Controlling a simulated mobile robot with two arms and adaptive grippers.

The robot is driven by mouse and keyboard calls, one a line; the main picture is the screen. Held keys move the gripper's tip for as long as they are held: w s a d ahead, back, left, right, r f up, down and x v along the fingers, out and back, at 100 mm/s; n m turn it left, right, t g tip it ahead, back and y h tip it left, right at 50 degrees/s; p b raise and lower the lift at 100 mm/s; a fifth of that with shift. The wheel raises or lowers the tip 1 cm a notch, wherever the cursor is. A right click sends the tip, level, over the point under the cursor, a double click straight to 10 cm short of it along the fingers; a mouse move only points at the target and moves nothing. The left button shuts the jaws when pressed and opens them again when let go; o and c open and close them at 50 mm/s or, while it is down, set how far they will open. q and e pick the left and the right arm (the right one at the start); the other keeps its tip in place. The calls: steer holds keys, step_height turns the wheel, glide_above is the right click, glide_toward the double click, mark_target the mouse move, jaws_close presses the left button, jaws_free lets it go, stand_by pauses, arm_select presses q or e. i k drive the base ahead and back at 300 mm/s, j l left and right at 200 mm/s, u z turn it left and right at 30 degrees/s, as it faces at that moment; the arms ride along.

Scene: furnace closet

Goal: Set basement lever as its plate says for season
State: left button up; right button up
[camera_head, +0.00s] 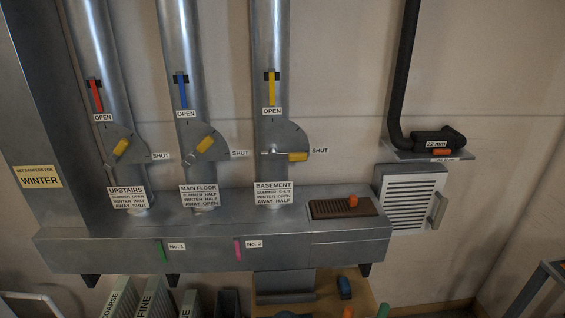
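The basement lever (298,156) has a yellow grip. It points right, level, at the SHUT label (320,150) on the third duct's quadrant plate (284,137). An OPEN label (272,111) sits above the quadrant. The basement plate (273,193) below reads SUMMER SHUT, WINTER OPEN, AWAY HALF. A sign (40,177) on the left duct reads SET DAMPER FOR WINTER. Neither of my grippers is in view.
The upstairs lever (121,147) and main floor lever (206,144) stand at slants on neighbouring ducts. A metal box (215,250) juts out below. A black pipe (403,70) and louvred vent (410,204) are on the right.

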mark_target(273, 154)
steer(key=i+l, duration=0.15)
steer(key=l, duration=0.25)
steer(key=i+l, duration=0.2)
steer(key=l, duration=0.15)
steer(key=i+l, duration=0.15)
steer(key=l, duration=0.25)
